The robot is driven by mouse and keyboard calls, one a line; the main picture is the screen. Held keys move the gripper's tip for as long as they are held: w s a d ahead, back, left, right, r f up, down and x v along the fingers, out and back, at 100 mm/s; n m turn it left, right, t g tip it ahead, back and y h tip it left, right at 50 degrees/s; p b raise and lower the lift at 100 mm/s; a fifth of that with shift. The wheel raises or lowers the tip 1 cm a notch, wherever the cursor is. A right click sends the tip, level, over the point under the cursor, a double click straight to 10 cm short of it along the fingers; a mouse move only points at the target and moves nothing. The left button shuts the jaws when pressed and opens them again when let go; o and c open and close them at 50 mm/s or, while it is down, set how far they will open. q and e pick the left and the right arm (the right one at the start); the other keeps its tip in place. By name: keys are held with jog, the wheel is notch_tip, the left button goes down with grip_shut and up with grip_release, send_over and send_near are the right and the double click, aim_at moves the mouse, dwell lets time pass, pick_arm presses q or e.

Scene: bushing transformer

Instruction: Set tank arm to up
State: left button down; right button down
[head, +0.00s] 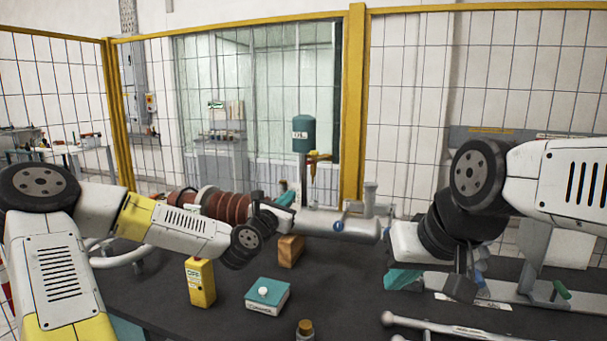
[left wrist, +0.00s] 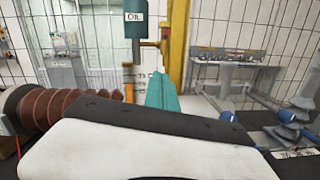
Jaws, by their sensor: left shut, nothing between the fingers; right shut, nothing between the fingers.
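The teal tank (head: 303,133), labelled OIL, stands upright on a grey post above the brown-ribbed bushing (head: 228,207). A small orange and yellow fitting (head: 316,168) sits just below and right of it; I cannot tell which part is the tank arm. In the left wrist view the tank (left wrist: 136,25) is at the top, with a fitting (left wrist: 152,44) beside its base. My left gripper (head: 285,198) is shut and empty, below the tank, near the bushing's right end. Its teal fingers (left wrist: 162,94) point towards the tank. My right gripper (head: 403,279) is shut and empty over the bench at right.
On the dark bench stand a yellow box (head: 200,283), a teal box with a white button (head: 267,296), a wooden block (head: 290,251) and a brown-capped bottle (head: 305,330). A metal wrench-like bar (head: 455,328) lies at front right. A yellow-framed mesh fence (head: 353,110) stands behind.

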pick_arm(q)
jog(key=w+d+r, duration=0.4)
jog(key=w+r, duration=0.1)
jog(key=w, duration=0.4)
jog(key=shift+w+d, duration=0.2)
jog(key=shift+w, duration=0.05)
jog(key=shift+r, duration=0.15)
